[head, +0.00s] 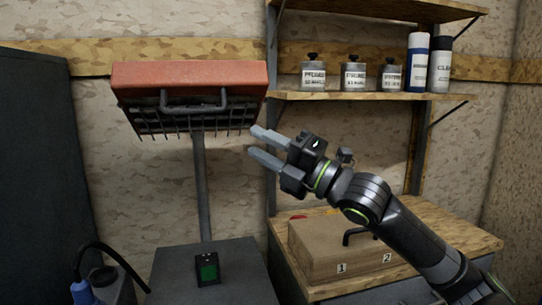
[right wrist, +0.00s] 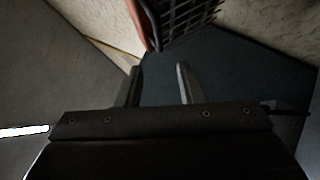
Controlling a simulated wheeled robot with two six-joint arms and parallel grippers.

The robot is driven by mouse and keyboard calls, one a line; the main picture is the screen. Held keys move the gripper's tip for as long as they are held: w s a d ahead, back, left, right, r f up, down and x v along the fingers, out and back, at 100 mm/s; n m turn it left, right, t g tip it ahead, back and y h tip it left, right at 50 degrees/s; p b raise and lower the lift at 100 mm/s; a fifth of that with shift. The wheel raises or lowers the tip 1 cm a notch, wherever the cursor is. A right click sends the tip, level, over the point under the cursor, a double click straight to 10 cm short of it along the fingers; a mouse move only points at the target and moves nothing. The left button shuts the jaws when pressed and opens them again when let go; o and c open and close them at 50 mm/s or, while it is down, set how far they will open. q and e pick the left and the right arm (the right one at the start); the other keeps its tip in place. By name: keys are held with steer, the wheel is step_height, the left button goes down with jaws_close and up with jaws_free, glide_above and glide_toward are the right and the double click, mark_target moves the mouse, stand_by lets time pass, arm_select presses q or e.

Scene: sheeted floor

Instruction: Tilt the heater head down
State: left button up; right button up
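The heater head (head: 190,79) is a wide red-orange housing with a dark grille along its underside and a grey bar handle (head: 193,103) on its front. It sits on top of a grey post (head: 203,185). My right gripper (head: 257,146) is open and empty, just right of and below the head's right end, its fingers pointing left. In the right wrist view, the two fingers (right wrist: 159,75) are apart with nothing between them. The heater's grille (right wrist: 187,22) shows beyond them at the top. My left gripper is not in view.
A wooden shelf (head: 365,96) with several labelled tins and two bottles is at the right. Below it, a cardboard box (head: 325,256) marked 1 and 2 stands on a wooden-topped bench. A grey cabinet top (head: 170,275) holds a black device with a green screen (head: 208,270). A dark cabinet (head: 35,170) stands left.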

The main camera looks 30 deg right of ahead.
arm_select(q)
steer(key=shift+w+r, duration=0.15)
arm_select(e)
steer(key=shift+v, duration=0.85)
